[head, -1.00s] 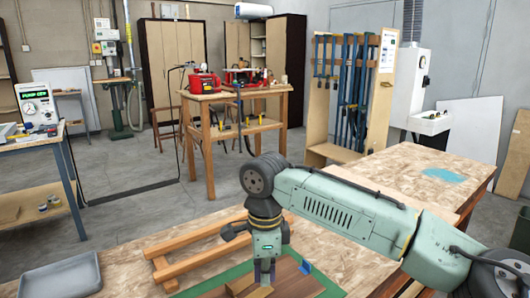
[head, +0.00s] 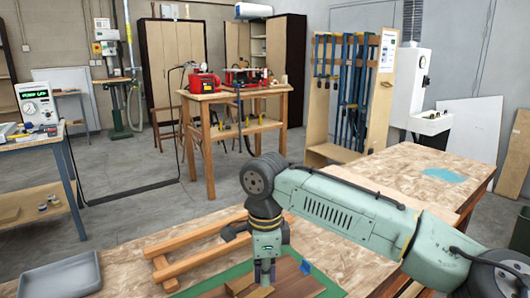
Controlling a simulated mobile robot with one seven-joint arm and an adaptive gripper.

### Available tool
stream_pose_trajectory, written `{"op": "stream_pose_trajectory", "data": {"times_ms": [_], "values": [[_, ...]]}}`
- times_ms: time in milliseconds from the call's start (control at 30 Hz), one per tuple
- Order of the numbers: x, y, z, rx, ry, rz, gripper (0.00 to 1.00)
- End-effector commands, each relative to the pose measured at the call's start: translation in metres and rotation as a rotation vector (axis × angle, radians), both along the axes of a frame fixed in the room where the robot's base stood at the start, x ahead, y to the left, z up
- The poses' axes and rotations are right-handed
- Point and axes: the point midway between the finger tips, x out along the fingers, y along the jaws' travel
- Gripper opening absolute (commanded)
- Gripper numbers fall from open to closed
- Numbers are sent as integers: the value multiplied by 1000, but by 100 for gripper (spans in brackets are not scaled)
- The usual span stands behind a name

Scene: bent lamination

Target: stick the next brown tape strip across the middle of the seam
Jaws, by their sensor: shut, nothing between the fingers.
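My gripper (head: 265,272) points straight down at the bottom middle of the head view, shut, over the dark brown wood panel (head: 292,277). The panel lies on a green mat (head: 328,290) on the workbench. A small tan wood block (head: 240,284) sits just left of my fingertips; I cannot tell whether they touch it. A blue piece (head: 306,267) shows at the panel's right edge. The seam and any brown tape strip cannot be made out; the picture's lower edge cuts off the near part of the panel.
A wooden frame of orange-brown bars (head: 195,257) lies behind and left of the mat. A grey tray (head: 60,276) stands at the far left of the bench. The bench top (head: 130,267) between them is bare.

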Motion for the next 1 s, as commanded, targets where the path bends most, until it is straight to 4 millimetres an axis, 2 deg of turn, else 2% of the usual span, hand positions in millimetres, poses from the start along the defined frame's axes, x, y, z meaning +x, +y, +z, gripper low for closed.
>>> {"op": "stream_pose_trajectory", "data": {"times_ms": [1000], "values": [[0, 0, -19, 0, 0, 1, 0]]}}
